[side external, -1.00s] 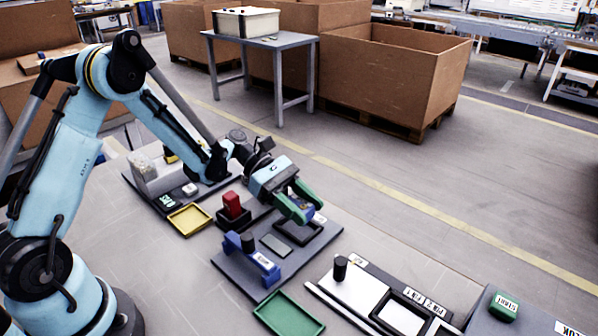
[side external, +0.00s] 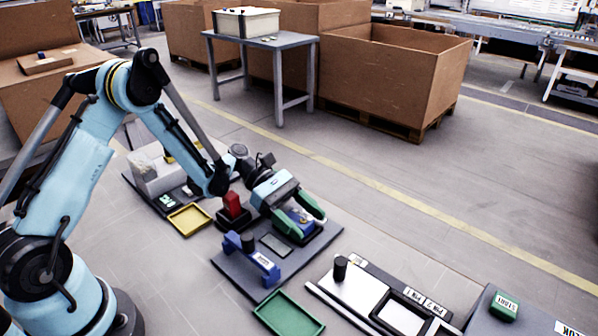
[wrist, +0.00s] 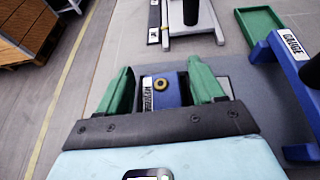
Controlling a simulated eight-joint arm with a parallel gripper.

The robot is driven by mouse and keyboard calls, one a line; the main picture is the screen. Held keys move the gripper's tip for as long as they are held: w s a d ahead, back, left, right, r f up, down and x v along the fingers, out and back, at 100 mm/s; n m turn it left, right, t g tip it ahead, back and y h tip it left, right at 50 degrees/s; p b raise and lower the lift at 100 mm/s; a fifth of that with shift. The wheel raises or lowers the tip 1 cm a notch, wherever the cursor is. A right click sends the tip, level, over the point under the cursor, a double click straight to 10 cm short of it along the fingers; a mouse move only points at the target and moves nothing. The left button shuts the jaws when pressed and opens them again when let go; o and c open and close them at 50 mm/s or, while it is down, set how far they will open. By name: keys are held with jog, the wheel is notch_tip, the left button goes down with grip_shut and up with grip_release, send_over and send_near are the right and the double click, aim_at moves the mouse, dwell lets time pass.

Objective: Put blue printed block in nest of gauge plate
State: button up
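The blue printed block (side external: 300,215) sits low between the fingers, at the dark frame nest (side external: 322,236) on the gauge plate (side external: 240,277). In the wrist view the block (wrist: 170,92) has a yellow ring on its top. My gripper (side external: 300,223) has its green fingers spread on either side of the block. In the wrist view the gripper (wrist: 163,82) also looks open, with a gap by the left finger. The fingers hide much of the nest, so I cannot tell whether the block is fully seated.
A blue bracket labelled GAUGE (side external: 262,264) and a grey pad (side external: 273,245) share the plate. A red block in a dark holder (side external: 234,208), a yellow tray (side external: 190,219) and a green tray (side external: 289,314) stand around it. A fixture with a black knob (side external: 340,267) is at right.

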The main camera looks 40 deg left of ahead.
jog(key=shift+o, duration=0.4)
jog(key=shift+r, duration=0.55)
jog(key=r, duration=0.3)
jog(key=shift+s+d+r, duration=0.15)
jog(key=shift+s+r, duration=0.05)
jog(key=s+d+r, duration=0.6)
jog(key=s+d, duration=0.1)
jog(key=d, duration=0.1)
jog(key=shift+s+d+r, duration=0.15)
jog(key=shift+s+r, duration=0.1)
notch_tip(320, 180, up, 5)
dwell(0.7)
